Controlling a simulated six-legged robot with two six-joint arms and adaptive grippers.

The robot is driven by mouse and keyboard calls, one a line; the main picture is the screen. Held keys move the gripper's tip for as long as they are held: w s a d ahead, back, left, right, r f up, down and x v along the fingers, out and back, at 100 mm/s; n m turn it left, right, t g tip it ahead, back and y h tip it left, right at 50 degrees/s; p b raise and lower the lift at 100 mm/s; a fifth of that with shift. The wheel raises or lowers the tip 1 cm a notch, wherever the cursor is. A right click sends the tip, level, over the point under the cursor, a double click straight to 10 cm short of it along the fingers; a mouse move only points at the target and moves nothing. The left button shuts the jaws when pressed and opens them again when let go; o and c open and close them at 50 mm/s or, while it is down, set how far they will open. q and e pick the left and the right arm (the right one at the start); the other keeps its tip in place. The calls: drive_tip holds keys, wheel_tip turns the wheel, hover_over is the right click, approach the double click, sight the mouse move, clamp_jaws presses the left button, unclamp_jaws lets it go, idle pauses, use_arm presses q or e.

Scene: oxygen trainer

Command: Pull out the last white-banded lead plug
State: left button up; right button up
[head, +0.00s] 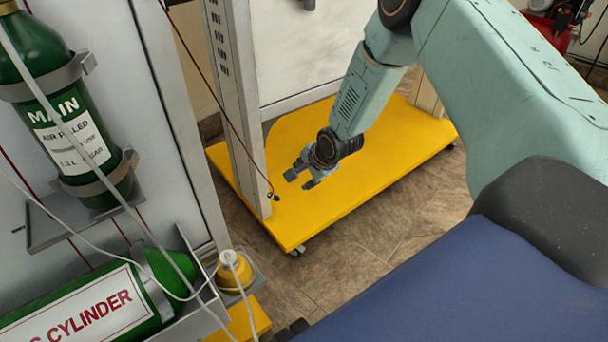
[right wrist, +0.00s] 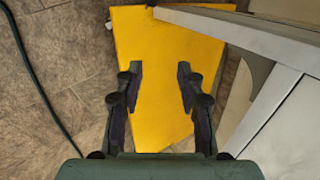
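A thin dark-red lead (head: 228,118) hangs down beside the white upright post in the head view. Its small black plug (head: 272,196) hangs free at the end, just above or against the yellow base; I cannot tell which. I cannot make out a white band on it. My right gripper (head: 300,180) is to the right of this plug, apart from it, over the yellow base. In the right wrist view its two fingers (right wrist: 160,80) are spread with nothing between them. The plug cannot be made out in that view. My left gripper is not in view.
The yellow wheeled base (head: 345,195) lies under my right gripper. The white post (head: 235,100) stands left of it. Green cylinders (head: 75,130) and a yellow-capped fitting (head: 235,272) with pale tubes are at the left. A dark hose (right wrist: 35,75) crosses the tiled floor.

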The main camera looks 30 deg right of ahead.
drive_tip(key=shift+s+r, duration=0.1)
drive_tip(key=shift+r, duration=0.05)
drive_tip(key=v, duration=1.1)
drive_tip(key=shift+s+r, duration=0.25)
drive_tip(key=shift+r, duration=0.05)
idle(0.4)
drive_tip(key=s+a+f+n+g+p, duration=0.2)
drive_tip(key=s+a+n+p, duration=0.1)
drive_tip(key=s, duration=0.7)
drive_tip(key=s+a+f+n+g+p, duration=0.2)
drive_tip(key=s+a+n, duration=0.3)
drive_tip(key=s+n, duration=0.3)
drive_tip(key=s+a+f+n+g+p, duration=0.2)
drive_tip(key=s+a+f+n+p, duration=0.1)
drive_tip(key=s, duration=1.1)
drive_tip(key=a+n+p, duration=0.1)
drive_tip(key=n, duration=0.1)
drive_tip(key=shift+a+f+n, duration=0.3)
drive_tip(key=shift+a+f, duration=0.1)
